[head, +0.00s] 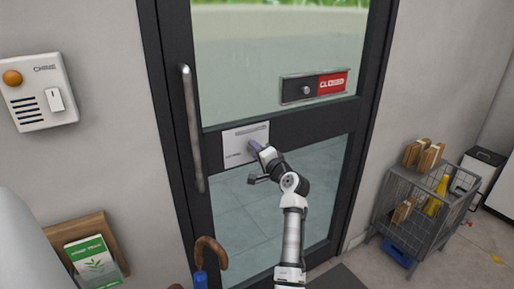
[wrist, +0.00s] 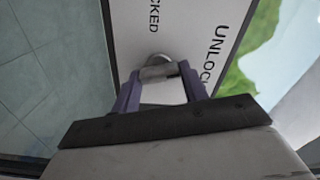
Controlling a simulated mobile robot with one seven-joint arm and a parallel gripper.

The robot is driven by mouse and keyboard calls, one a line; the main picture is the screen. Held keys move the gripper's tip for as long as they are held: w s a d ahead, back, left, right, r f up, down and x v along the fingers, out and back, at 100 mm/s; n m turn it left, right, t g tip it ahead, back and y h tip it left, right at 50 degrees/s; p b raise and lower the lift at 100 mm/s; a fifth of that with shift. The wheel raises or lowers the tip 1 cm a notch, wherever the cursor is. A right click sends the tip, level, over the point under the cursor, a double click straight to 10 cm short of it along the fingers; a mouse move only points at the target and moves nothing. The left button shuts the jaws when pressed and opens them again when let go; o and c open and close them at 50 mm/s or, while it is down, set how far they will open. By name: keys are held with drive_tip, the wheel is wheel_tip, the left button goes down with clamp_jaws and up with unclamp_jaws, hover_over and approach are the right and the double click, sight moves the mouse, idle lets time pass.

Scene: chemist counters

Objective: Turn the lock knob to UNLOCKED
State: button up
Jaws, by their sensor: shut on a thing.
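The white lock plate (head: 233,151) is mounted on the dark crossbar of the glass door. It also shows in the wrist view (wrist: 185,30), with a word ending "CKED" and, to its right, one beginning "UNLOC". The metal lock knob (wrist: 155,60) stands out from the plate between the two words. My gripper (head: 253,147) is at the plate in the head view and covers the knob there. In the wrist view my gripper (wrist: 160,80) has its two purple fingers on either side of the knob, shut on it. Which word the knob points to is not clear.
A vertical door handle (head: 192,128) is left of the plate. A CLOSED sign (head: 315,87) is above right. A chime box (head: 38,92) is on the left wall. A wire basket (head: 418,210) with goods stands right of the door. An umbrella handle (head: 211,249) rises below.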

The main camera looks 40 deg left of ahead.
drive_tip(key=shift+m+p, duration=1.05)
drive_tip(key=shift+m, duration=0.95)
drive_tip(key=o, duration=1)
drive_tip(key=b+v, duration=0.3)
drive_tip(key=v, duration=1)
drive_tip(key=shift+s+d+f+b, duration=0.1)
drive_tip(key=shift+s+d+b, duration=0.05)
drive_tip(key=shift+d+b, duration=0.2)
